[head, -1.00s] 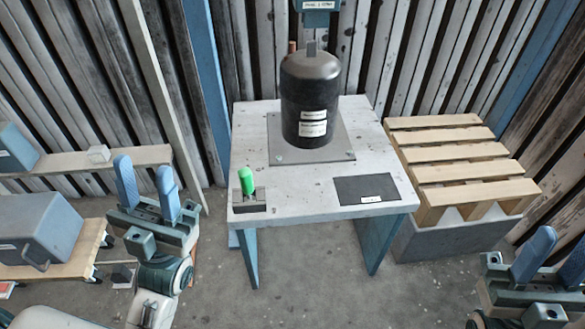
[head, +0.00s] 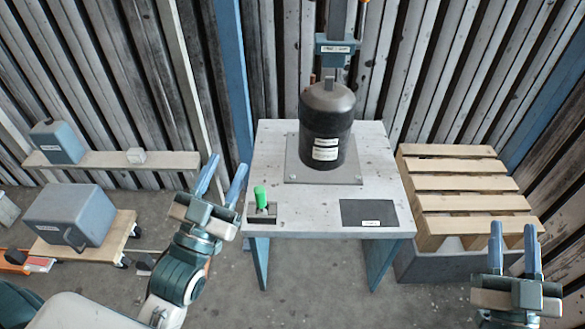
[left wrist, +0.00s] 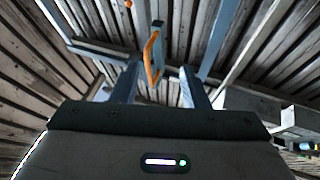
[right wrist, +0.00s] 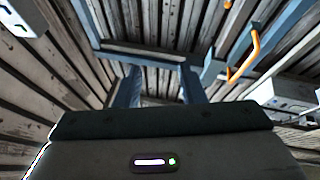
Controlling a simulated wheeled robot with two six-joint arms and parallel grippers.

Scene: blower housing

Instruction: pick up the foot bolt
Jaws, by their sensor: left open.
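A small green-topped piece (head: 261,196), which I take to be the foot bolt, stands upright in a dark block (head: 262,216) at the table's front left corner. Its lower part is hard to make out. My left gripper (head: 227,163) is open and empty, left of the table edge and apart from the green piece. In the left wrist view its fingers (left wrist: 158,70) are spread with nothing between them. My right gripper (head: 513,228) is open and empty, at the lower right, in front of the pallet. The wrist views do not show the green piece.
A black cylindrical housing (head: 326,112) stands on a grey plate (head: 345,176) on the table (head: 388,152). A dark mat (head: 369,212) lies front right. A wooden pallet (head: 450,180) is at the right, a grey box (head: 68,214) on a dolly at the left. The table's front middle is clear.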

